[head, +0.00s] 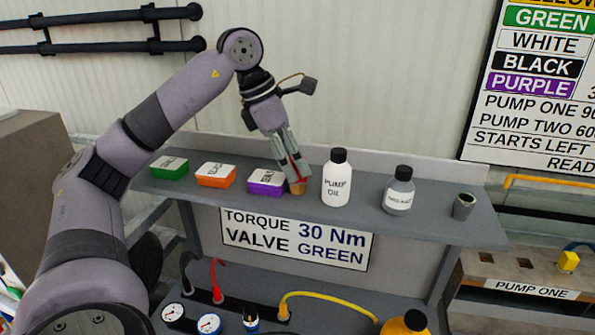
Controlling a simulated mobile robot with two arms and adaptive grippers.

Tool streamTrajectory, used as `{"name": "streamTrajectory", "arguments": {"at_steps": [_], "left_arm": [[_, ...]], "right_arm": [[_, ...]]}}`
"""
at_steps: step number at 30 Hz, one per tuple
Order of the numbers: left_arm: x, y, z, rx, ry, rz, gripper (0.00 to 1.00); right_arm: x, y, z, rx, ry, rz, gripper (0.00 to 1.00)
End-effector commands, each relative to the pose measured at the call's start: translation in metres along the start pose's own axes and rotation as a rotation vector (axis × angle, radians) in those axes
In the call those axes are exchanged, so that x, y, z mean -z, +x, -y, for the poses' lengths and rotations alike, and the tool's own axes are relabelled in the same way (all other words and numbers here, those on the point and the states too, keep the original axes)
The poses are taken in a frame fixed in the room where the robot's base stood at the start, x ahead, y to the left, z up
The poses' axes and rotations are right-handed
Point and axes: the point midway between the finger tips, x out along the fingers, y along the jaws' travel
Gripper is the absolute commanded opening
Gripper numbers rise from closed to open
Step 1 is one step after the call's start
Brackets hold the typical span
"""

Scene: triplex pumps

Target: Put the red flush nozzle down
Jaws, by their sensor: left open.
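My left gripper (292,170) reaches down to the shelf, its two fingers open. A slim red piece, seemingly the red flush nozzle (298,171), shows between and beside the fingers. Its lower end is at a small tan piece (298,188) on the shelf; I cannot tell if it stands in it or if the fingers touch it. The fingers partly hide it. A red hooked piece (217,280) rises from the lower bench. My right gripper is not in view.
The grey shelf (430,229) holds green (169,172), orange (215,180) and purple (266,188) boxes left of the gripper. A pump oil bottle (337,183) stands close on its right, then a grey bottle (398,198) and a small cup (464,206).

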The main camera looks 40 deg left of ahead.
Motion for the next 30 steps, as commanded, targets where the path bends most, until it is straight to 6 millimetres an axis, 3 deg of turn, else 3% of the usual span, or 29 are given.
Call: {"name": "streamTrajectory", "arguments": {"at_steps": [6, 13, 30], "left_arm": [[0.0, 0.023, 0.0, 0.0, -0.001, -0.001, 0.52], [0.0, 0.025, 0.0, -0.001, 0.0, 0.001, 0.52], [0.0, 0.025, 0.0, -0.001, 0.0, 0.001, 0.14]], "right_arm": [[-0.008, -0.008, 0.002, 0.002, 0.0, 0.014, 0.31], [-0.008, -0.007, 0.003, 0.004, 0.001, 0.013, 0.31], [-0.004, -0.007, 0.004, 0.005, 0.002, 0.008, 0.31]]}}
